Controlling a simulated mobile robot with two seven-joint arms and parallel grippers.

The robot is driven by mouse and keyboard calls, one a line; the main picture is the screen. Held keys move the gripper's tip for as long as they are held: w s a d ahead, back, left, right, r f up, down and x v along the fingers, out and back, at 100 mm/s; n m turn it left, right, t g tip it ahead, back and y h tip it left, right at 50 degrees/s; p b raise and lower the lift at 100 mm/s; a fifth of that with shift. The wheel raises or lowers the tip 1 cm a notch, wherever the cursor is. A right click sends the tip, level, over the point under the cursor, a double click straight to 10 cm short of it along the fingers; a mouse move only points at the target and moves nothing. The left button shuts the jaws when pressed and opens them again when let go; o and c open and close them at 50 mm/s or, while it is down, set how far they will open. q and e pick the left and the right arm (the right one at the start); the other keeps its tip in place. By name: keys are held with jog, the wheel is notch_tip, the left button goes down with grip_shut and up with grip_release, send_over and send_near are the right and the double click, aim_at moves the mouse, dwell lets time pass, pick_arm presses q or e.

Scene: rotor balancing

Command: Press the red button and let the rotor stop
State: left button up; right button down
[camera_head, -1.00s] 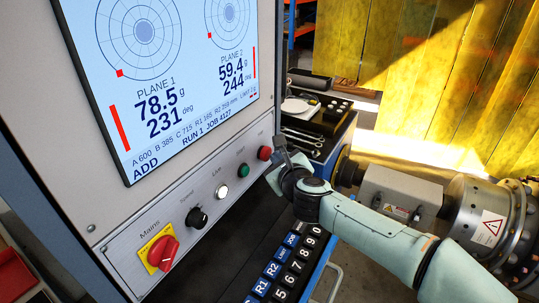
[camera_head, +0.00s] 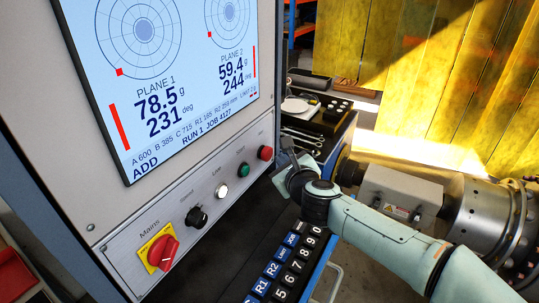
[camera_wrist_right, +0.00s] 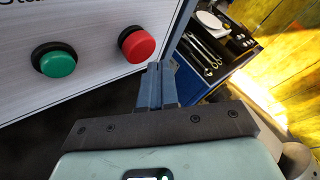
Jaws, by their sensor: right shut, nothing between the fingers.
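The red button (camera_head: 265,153) is the rightmost control on the cabinet's lower panel. It shows large in the right wrist view (camera_wrist_right: 138,45), where nothing covers it. My right gripper (camera_head: 288,158) is shut and empty, a little to the right of the red button and apart from it in the head view. In the right wrist view its closed fingers (camera_wrist_right: 157,82) end below and to the right of the button. The rotor (camera_head: 485,215) lies at the right edge, partly behind my right arm; whether it turns I cannot tell. My left gripper is not in view.
A green button (camera_head: 244,170) sits left of the red one, then a white button (camera_head: 221,192), a black knob (camera_head: 196,217) and the red mains switch (camera_head: 162,252). A keypad (camera_head: 285,265) lies below. A tool tray (camera_head: 320,115) stands behind.

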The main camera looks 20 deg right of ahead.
jog(key=s+d, duration=0.1)
jog(key=s, duration=0.1)
jog(key=s+d, duration=0.1)
jog(key=d, duration=0.1)
jog(key=shift+s+d, duration=0.15)
jog(key=shift+s, duration=0.2)
dwell(0.7)
